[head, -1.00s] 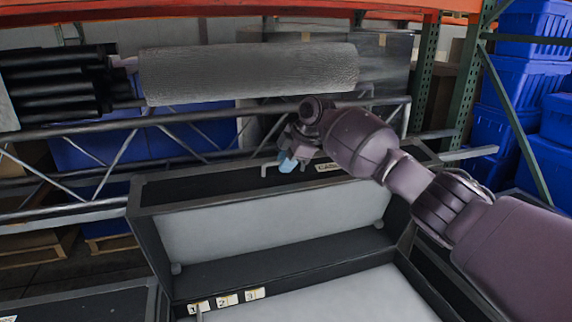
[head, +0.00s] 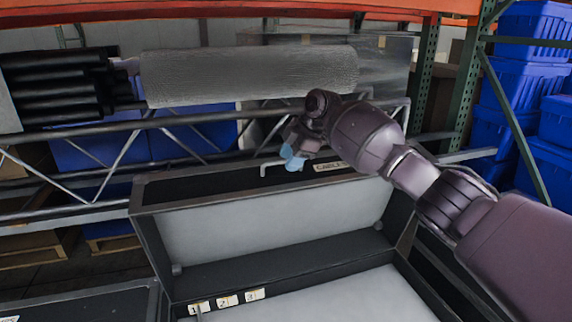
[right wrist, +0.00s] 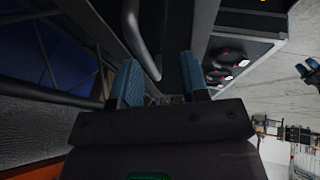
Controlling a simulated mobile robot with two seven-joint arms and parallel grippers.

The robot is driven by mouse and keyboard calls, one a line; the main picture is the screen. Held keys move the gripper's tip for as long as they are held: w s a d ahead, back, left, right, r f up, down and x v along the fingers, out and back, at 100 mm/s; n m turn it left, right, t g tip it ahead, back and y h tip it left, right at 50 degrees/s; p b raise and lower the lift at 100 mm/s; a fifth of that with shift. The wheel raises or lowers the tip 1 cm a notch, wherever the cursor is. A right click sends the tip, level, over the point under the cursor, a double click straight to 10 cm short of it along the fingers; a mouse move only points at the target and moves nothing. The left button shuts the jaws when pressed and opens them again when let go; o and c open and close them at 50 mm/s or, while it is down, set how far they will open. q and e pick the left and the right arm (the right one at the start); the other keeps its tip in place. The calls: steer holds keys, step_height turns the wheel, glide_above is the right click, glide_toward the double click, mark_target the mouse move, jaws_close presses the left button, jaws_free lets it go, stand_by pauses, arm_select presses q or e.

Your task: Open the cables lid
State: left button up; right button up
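The cables lid (head: 215,184) is a black-edged lid with a pale grey lining, standing raised at the back of a large dark tote (head: 155,255). Its edge bears a CABLES label (head: 330,166) and a grey bar handle (head: 266,167). My right gripper (head: 293,158) has blue fingertips and hovers beside the handle and label. In the right wrist view its fingers (right wrist: 162,78) are apart with nothing gripped; the handle bar (right wrist: 140,42) lies just beyond them. Two small blue tips at that view's right edge look like my left gripper (right wrist: 308,68), apart and empty.
The tote's front shows tags numbered 1, 2 and 3 (head: 227,300). A metal rack with a grey roll (head: 250,75) and black tubes (head: 60,80) stands close behind the lid. Blue bins (head: 530,95) are stacked at the right. Another dark case (head: 85,305) is at the lower left.

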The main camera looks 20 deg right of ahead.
steer(key=p+v, duration=0.1)
steer(key=v, duration=0.6)
steer(key=shift+d+r, duration=0.2)
steer(key=shift+r, duration=0.1)
steer(key=shift+s, duration=0.1)
